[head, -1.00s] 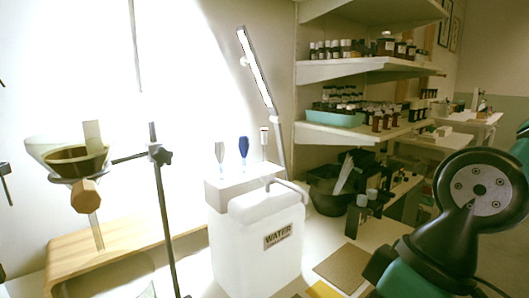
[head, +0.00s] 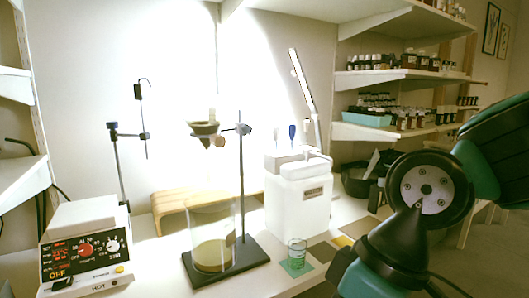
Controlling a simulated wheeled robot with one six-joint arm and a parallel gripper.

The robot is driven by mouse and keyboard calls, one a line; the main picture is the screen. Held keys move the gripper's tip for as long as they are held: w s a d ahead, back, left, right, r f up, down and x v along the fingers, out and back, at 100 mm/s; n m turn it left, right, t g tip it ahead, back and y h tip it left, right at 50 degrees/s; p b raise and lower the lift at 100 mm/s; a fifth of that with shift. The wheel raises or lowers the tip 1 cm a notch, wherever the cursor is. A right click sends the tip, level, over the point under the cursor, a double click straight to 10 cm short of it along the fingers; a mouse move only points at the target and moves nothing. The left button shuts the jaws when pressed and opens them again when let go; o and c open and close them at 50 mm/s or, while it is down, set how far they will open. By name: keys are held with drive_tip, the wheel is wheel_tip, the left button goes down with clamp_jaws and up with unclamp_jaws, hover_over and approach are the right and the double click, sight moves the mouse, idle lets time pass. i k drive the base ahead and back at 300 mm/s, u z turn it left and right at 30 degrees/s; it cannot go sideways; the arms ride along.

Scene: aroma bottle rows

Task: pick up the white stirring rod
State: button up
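I cannot make out a white stirring rod for certain. A tall glass beaker (head: 212,222) stands on the dark base of a retort stand (head: 241,190), with yellowish material in its bottom. A funnel (head: 204,129) is held above the beaker. Several slim upright tools, one of them blue (head: 292,131), stand in the rack on top of the white water container (head: 298,205). My arm is at the right, but its gripper end does not show.
A hotplate stirrer (head: 85,250) sits at the front left. A small glass (head: 297,252) stands on a green mat near the counter's front. A wooden stand (head: 172,204) is behind the beaker. Shelves of bottles (head: 400,75) are at the right.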

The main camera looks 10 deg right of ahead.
sight(306, 123)
drive_tip(key=u, duration=0.25)
drive_tip(key=k, duration=0.55)
drive_tip(key=z, duration=0.8)
drive_tip(key=i, duration=1.45)
drive_tip(key=u, duration=0.2)
